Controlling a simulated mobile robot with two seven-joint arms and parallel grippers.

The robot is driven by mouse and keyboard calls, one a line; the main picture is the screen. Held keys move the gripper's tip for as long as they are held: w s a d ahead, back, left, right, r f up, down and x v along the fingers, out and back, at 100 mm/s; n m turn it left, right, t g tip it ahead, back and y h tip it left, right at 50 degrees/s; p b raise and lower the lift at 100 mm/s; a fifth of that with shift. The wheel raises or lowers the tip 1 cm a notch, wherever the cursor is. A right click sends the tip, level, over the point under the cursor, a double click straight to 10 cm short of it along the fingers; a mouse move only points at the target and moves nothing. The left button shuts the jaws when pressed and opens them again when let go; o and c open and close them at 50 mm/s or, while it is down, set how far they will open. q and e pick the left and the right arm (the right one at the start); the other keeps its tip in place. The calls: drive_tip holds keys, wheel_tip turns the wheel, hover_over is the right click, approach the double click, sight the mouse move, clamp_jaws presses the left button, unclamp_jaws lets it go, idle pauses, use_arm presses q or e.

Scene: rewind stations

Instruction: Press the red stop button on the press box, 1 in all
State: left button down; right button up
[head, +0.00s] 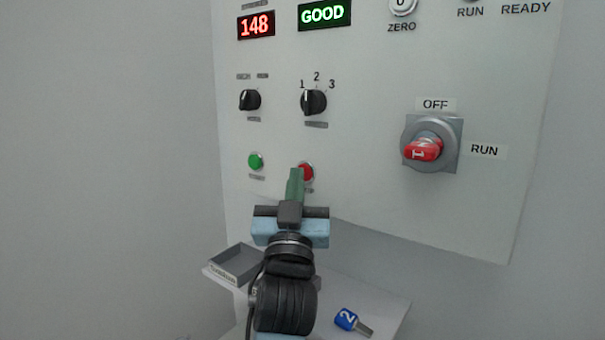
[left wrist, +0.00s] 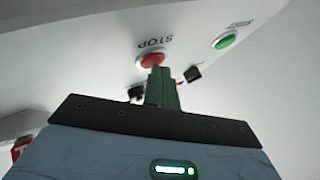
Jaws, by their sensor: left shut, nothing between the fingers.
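The red stop button (head: 307,172) is on the lower part of the white press box panel (head: 375,200), right of a green button (head: 256,160). My left gripper (head: 296,172) is shut and empty, its green fingertips in front of the red button and covering its left part. In the left wrist view, the red button (left wrist: 152,60) shows under the upside-down word STOP, just beyond the fingertips (left wrist: 158,70). I cannot tell whether the tips touch it. My right gripper is not in view.
Above are two black knobs (head: 314,102) and displays reading 148 and GOOD. A red rotary switch (head: 423,150) sits to the right. Below, a shelf (head: 385,305) holds a grey tray (head: 236,262) and a blue key tagged 2 (head: 346,319).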

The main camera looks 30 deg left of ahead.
use_arm(q)
drive_tip(key=shift+s, duration=0.15)
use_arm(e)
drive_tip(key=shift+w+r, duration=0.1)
use_arm(q)
drive_tip(key=shift+s, duration=0.6)
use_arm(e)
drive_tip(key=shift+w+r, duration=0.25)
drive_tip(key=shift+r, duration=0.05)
use_arm(q)
drive_tip(key=shift+s+a+p, duration=0.1)
drive_tip(key=shift+s+p, duration=0.05)
drive_tip(key=shift+p, duration=0.15)
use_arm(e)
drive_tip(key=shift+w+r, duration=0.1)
